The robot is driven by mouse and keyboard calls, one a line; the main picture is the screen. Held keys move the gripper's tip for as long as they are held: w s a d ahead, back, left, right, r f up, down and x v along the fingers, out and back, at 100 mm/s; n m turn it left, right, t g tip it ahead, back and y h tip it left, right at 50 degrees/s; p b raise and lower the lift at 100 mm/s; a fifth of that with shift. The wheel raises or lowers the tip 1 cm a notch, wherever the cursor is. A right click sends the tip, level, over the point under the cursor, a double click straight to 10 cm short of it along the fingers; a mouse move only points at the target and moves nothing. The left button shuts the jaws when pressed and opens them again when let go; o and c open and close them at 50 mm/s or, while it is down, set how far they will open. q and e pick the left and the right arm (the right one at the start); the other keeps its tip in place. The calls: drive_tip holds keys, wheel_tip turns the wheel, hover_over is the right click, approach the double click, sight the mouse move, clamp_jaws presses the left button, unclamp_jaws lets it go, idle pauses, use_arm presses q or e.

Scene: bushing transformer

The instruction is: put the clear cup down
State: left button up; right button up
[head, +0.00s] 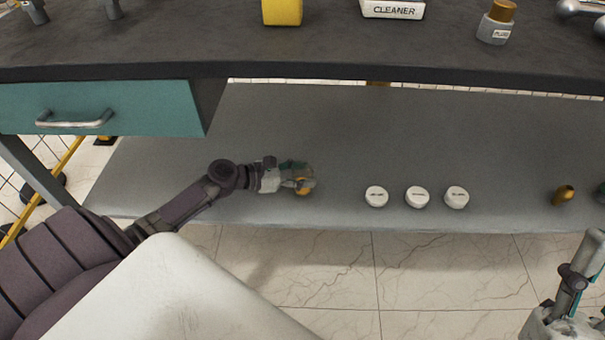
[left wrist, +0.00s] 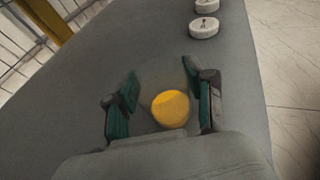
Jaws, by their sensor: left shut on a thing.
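My left gripper (head: 300,180) is at the lower shelf, left of a row of white discs. Its two teal fingers stand either side of a clear cup in the left wrist view (left wrist: 164,98). It is shut on the cup, whose see-through wall shows only as a faint outline. A round yellow-orange thing (left wrist: 170,108) shows within that outline; it also shows at the fingertips in the head view (head: 304,187). I cannot tell whether the cup's base touches the shelf. Part of my right arm shows at the lower right; its gripper's opening is unclear.
The grey lower shelf (head: 250,125) has free room behind the gripper. Three white discs (head: 417,197) stand to the right, with a brass-coloured piece (head: 563,195) farther right. A teal drawer (head: 110,108) and the dark worktop (head: 200,45) overhang the shelf.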

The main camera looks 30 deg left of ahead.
use_arm(q)
drive_tip(key=shift+f, duration=0.15)
drive_tip(key=o, duration=1.1)
drive_tip(key=shift+o, duration=0.2)
